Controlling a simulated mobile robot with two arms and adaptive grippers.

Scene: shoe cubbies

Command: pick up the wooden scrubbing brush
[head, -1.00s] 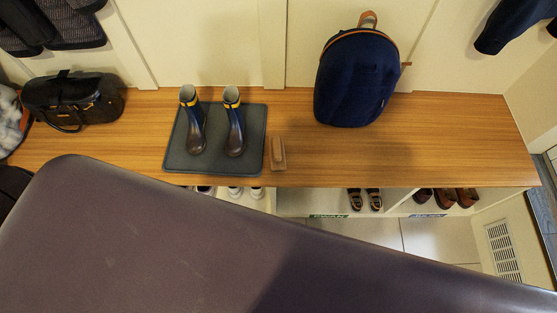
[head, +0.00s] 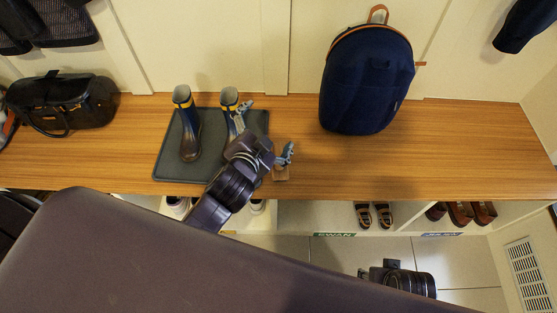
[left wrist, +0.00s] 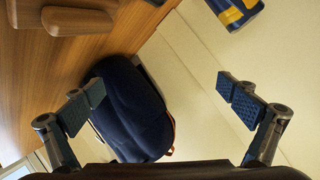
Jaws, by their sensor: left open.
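The wooden scrubbing brush (head: 281,174) lies on the wooden bench top, just right of the grey boot mat. In the head view my left gripper (head: 267,131) hangs over the mat's right side and the brush, hiding much of it. In the left wrist view the brush (left wrist: 78,20) shows at the upper left, cut by the top edge. My left gripper (left wrist: 160,90) is open and empty there, with the brush outside its fingers. Part of my right arm shows at the lower right of the head view; its fingers are not clear.
Two rain boots (head: 187,125) stand on the mat (head: 168,160), one partly behind my left gripper. A blue backpack (head: 366,80) stands to the right, a black bag (head: 65,103) far left. The bench (head: 460,150) is clear right of the backpack. Shoes (head: 374,215) sit in cubbies below.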

